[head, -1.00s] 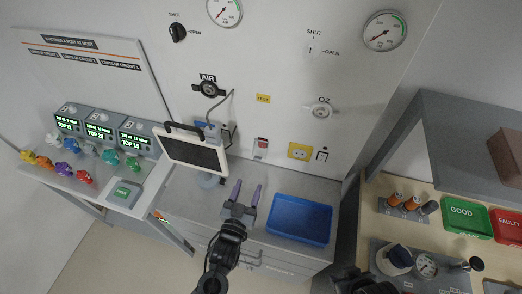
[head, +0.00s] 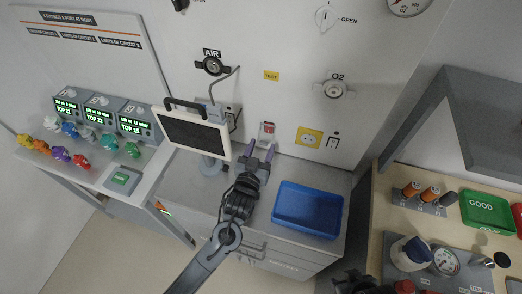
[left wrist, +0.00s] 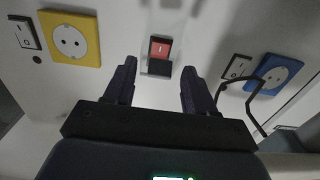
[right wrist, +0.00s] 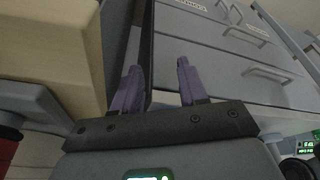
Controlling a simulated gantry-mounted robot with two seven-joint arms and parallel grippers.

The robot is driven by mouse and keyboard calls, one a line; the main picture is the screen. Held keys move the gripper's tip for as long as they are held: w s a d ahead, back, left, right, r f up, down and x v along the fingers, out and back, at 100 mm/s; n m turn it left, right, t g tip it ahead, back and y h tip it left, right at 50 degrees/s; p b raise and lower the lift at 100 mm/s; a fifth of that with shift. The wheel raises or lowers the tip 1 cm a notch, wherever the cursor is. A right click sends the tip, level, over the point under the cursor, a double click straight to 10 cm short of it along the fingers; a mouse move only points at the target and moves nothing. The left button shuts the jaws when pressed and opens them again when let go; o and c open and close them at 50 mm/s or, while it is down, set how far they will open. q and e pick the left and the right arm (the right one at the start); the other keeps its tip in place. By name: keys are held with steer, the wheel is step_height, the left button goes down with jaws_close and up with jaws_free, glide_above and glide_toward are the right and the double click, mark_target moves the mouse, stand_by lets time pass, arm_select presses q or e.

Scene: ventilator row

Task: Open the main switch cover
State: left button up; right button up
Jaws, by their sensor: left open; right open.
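The main switch (head: 268,128), a small red rocker on a pale housing, is on the wall between the monitor and the yellow socket. In the left wrist view, the red switch (left wrist: 160,48) is straight ahead, with a dark piece below it and a clear cover that looks lowered, though its outline is hard to tell. My left gripper (head: 260,152) is open and empty, just below and in front of the switch; its fingers (left wrist: 159,72) are on either side of it, apart from it. My right gripper (right wrist: 158,80) is open and empty, low in front of the drawers.
A monitor (head: 196,135) on a stand is close to the left of my left gripper. A blue tray (head: 308,209) lies on the cabinet top to the right. A yellow socket (head: 309,138) and the AIR outlet (head: 212,66) are on the wall. A workbench (head: 375,230) stands at the right.

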mark_target(260, 143)
arm_select(q)
jaws_close()
steer(key=shift+s+r+p, duration=0.1)
steer(key=shift+r+p, duration=0.2)
steer(key=shift+p, duration=0.35)
steer(key=r+g+p, duration=0.1)
steer(key=p, duration=0.3)
steer(key=r+g+y+p, duration=0.1)
steer(key=g+p, duration=0.1)
steer(key=p, duration=0.2)
steer(key=r+g+p, duration=0.2)
steer(key=p, duration=0.2)
steer(key=shift+s+y, duration=0.3)
steer(key=shift+s, duration=0.05)
steer(key=shift+r+g, duration=0.15)
steer(key=shift+g, duration=0.45)
steer(key=shift+w+d+r+g+y, duration=0.15)
steer(key=shift+r+g+y, duration=0.3)
steer(key=shift+g, duration=0.5)
steer(key=shift+w+a+r+g+y, duration=0.1)
steer(key=shift+w+r+g+y, duration=0.15)
steer(key=shift+r+g, duration=0.6)
steer(key=shift+w+d+r+g+y, duration=0.1)
steer(key=shift+w+r+g+y, duration=0.2)
steer(key=shift+g, duration=0.8)
steer(key=shift+s+r, duration=0.1)
